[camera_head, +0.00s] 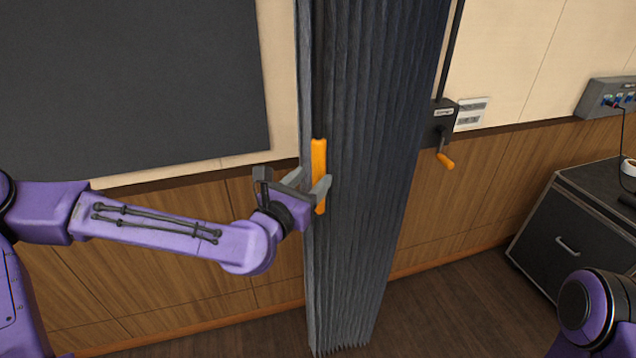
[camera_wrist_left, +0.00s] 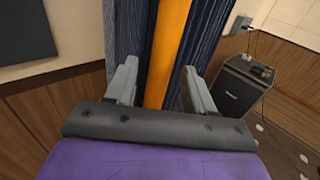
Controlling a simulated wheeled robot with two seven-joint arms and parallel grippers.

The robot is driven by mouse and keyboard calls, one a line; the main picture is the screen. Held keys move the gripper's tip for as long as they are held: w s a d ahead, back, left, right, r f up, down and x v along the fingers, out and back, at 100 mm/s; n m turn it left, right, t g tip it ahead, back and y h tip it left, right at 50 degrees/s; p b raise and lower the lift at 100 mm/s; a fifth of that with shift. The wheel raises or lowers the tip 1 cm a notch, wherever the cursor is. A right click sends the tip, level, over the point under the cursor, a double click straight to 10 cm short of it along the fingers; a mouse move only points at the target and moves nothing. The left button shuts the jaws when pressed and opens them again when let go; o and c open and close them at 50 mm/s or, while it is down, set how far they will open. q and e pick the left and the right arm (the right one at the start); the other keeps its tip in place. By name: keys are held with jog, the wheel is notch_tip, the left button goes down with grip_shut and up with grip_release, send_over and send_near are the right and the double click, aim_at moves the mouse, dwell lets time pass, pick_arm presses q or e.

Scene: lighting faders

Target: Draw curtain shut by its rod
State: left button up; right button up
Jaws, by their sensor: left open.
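A dark grey pleated curtain (camera_head: 380,150) hangs gathered in a narrow bundle in the middle of the head view. Its black rod hangs along the curtain's left part and ends in an orange handle (camera_head: 319,160). My left gripper (camera_head: 320,187) is at the lower part of the handle with its fingers apart. In the left wrist view, the orange handle (camera_wrist_left: 167,50) stands between the two open fingers (camera_wrist_left: 160,88), with gaps visible on both sides. The curtain (camera_wrist_left: 200,40) is right behind it. My right gripper is out of view; only part of the right arm shows.
A black crank box (camera_head: 440,122) with an orange crank handle (camera_head: 446,160) is on the wall right of the curtain. A dark cabinet (camera_head: 570,235) stands at the right, below a grey wall panel (camera_head: 607,98). A dark board (camera_head: 130,80) covers the left wall.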

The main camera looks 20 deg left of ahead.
aim_at(315, 175)
pick_arm(q)
jog(key=w, duration=0.2)
jog(key=w+d, duration=0.1)
jog(key=shift+w+r+p, duration=0.2)
jog(key=shift+w+p, duration=0.15)
jog(key=shift+p, duration=0.05)
jog(key=shift+a, duration=0.1)
grip_shut()
jog(key=shift+f, duration=0.1)
